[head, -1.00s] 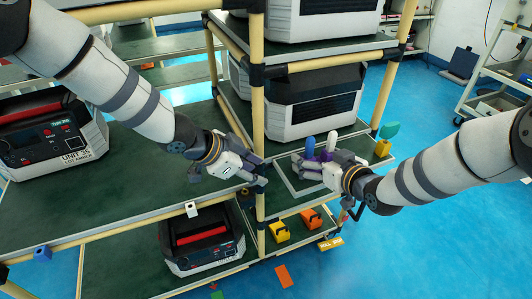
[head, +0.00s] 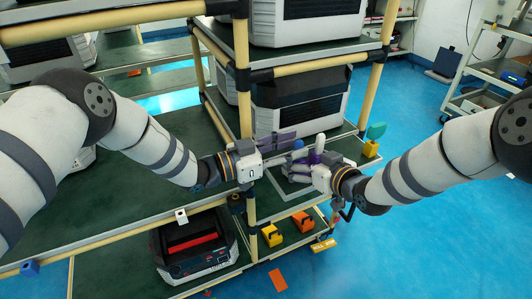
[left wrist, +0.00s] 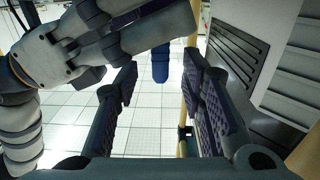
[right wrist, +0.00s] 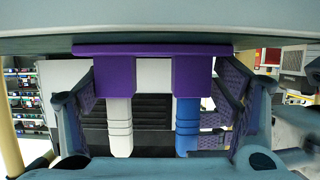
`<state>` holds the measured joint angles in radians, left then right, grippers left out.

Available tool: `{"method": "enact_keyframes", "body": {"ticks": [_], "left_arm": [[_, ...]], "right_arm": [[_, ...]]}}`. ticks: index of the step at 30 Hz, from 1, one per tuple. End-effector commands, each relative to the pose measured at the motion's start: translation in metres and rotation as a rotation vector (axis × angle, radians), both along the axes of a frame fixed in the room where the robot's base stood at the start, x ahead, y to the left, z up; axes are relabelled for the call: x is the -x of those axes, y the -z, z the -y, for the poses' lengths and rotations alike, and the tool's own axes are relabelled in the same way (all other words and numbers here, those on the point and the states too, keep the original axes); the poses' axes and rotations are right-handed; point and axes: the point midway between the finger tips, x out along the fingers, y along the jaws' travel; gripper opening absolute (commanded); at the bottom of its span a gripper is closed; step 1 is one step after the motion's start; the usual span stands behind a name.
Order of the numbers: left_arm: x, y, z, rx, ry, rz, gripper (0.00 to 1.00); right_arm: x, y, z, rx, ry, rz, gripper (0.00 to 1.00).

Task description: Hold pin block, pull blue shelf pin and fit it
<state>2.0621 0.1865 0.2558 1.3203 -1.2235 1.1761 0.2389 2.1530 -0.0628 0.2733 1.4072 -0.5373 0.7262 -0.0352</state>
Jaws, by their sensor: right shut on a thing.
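The purple pin block (right wrist: 145,75) is held in my right gripper (head: 302,170). A white pin (right wrist: 119,125) and a blue pin (right wrist: 187,125) stand in it side by side. In the head view the blue pin (head: 298,144) is left of the white pin (head: 320,141). My left gripper (head: 288,139) is open and empty, its fingers beside the blue pin. In the left wrist view the blue pin (left wrist: 160,65) shows in the gap between the open fingers (left wrist: 162,85), towards their far end. I cannot tell whether they touch it.
A rack post (head: 243,70) stands just behind my left gripper. A large white and black unit (head: 300,105) sits on the shelf behind the block. Yellow (head: 271,235) and orange (head: 302,221) holders are on the lower shelf. A teal piece (head: 376,130) stands at the right corner.

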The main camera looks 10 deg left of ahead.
Motion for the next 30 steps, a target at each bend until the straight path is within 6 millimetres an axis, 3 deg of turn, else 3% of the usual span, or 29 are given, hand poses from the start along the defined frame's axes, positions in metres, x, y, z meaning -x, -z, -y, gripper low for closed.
{"method": "enact_keyframes", "body": {"ticks": [6,13,14,18,19,22,23,24,30], "left_arm": [[-0.012,0.001,0.018,-0.002,0.000,-0.001,0.36],[-0.013,0.000,0.019,-0.002,-0.001,-0.001,0.36],[-0.013,0.000,0.019,-0.002,-0.001,-0.001,0.34],[-0.013,0.000,0.019,-0.002,-0.001,-0.001,0.03],[-0.013,0.000,0.019,-0.002,-0.001,-0.001,0.00],[-0.013,0.000,0.019,-0.002,-0.001,-0.001,0.00],[-0.013,0.000,0.019,-0.002,-0.001,-0.001,0.09],[-0.013,0.000,0.019,-0.001,-0.001,-0.001,0.00],[-0.013,0.000,0.019,-0.001,-0.001,-0.001,0.00]], "right_arm": [[0.000,0.001,0.000,0.002,0.000,-0.002,0.53],[0.000,0.001,0.000,0.003,0.000,-0.002,0.53],[0.000,0.001,0.000,0.003,0.000,-0.002,0.53],[0.001,0.001,0.000,0.003,0.000,-0.002,0.53],[0.000,0.001,0.000,0.002,0.000,-0.002,0.53],[0.001,0.001,0.000,0.002,0.000,-0.002,0.53],[0.000,0.001,0.000,0.002,0.000,-0.002,0.53],[0.000,0.001,0.000,0.002,0.000,-0.002,0.53],[0.000,0.001,0.000,0.002,0.000,-0.002,0.53]]}}
